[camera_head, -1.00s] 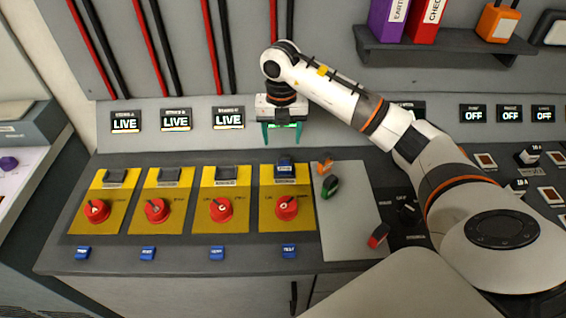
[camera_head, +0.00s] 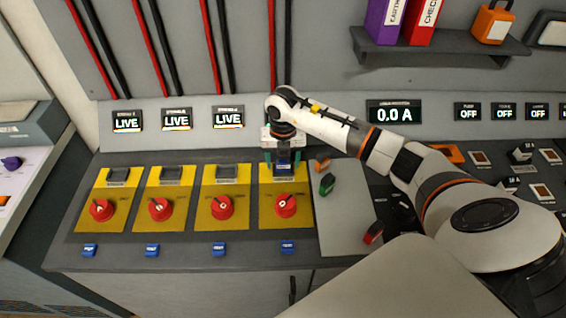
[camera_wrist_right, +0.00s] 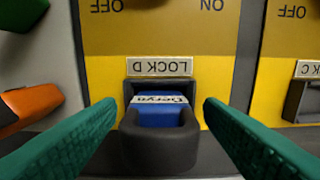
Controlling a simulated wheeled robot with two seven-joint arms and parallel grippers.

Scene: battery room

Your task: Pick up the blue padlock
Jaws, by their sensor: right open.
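The blue padlock (camera_wrist_right: 158,112) sits in a black holder below the "LOCK D" label in the right wrist view, with a pale lettered band across it. In the head view the padlock (camera_head: 284,166) is at the top of the rightmost yellow panel, partly hidden by my gripper. My right gripper (camera_head: 283,160) is directly over it, pointing down. In the wrist view its green fingers (camera_wrist_right: 160,108) are open, one on each side of the padlock and holder, with gaps showing. My left gripper is not in view.
The yellow panel (camera_head: 270,217) carries a red rotary switch (camera_head: 286,206). Green (camera_head: 327,184), orange (camera_head: 322,165) and red (camera_head: 373,232) items lie on the grey plate (camera_head: 345,210) to the right. Several small blue pieces (camera_head: 219,249) line the front edge.

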